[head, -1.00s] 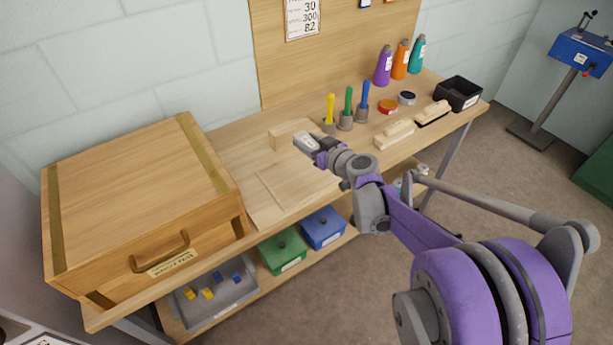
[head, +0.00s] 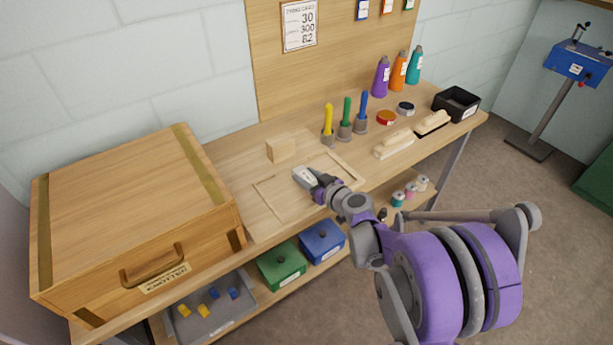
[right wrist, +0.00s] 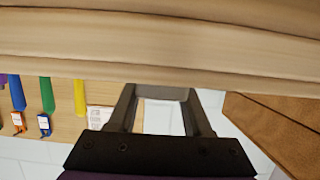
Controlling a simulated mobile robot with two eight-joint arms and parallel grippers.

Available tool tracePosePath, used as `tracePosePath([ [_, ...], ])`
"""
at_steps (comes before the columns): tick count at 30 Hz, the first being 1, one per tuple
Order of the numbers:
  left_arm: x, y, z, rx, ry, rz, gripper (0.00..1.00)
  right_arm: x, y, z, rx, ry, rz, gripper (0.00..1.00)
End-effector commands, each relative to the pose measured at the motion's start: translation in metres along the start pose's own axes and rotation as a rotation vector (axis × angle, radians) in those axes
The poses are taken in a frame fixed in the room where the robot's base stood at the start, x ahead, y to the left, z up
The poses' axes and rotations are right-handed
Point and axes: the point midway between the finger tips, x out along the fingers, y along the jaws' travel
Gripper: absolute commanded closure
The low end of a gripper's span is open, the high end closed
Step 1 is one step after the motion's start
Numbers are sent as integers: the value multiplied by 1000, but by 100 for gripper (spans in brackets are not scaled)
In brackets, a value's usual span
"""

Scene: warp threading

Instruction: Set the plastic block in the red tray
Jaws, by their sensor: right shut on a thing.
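My right gripper (head: 308,179) is shut on a small pale grey block (head: 302,174) over the front part of the wooden bench. Below the gripper in the head view is a flat, thin-edged wooden frame (head: 265,198), partly hidden by my gripper. I cannot tell whether the block touches it. No clearly red tray shows; a small round red container (head: 386,118) stands farther back. My left gripper is not in view.
A wooden block (head: 281,150) stands behind the frame. A large wooden box (head: 130,205) fills the bench's left. Yellow, green and blue tools (head: 346,120), pale brushes (head: 394,144) and a black bin (head: 456,103) are at right. A grey bin (head: 240,306) is below.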

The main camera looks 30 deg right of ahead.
Motion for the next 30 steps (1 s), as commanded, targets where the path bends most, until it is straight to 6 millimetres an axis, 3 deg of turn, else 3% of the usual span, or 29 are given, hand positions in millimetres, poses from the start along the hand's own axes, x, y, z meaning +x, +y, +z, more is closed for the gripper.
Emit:
tracePosePath([
  [1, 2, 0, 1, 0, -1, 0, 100, 1, 0, 3, 0, 0, 0, 100],
  [2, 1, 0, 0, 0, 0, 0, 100, 1, 0, 2, 0, 0, 0, 45],
  [6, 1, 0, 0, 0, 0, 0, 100, 0, 0, 1, 0, 0, 0, 21],
  [17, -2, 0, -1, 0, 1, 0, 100, -1, 0, -3, 0, 0, 0, 21],
  [20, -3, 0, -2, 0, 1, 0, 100, -14, 0, -3, 0, 0, 1, 21],
  [30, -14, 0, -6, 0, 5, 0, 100, -86, 1, -3, 1, 1, 4, 21],
])
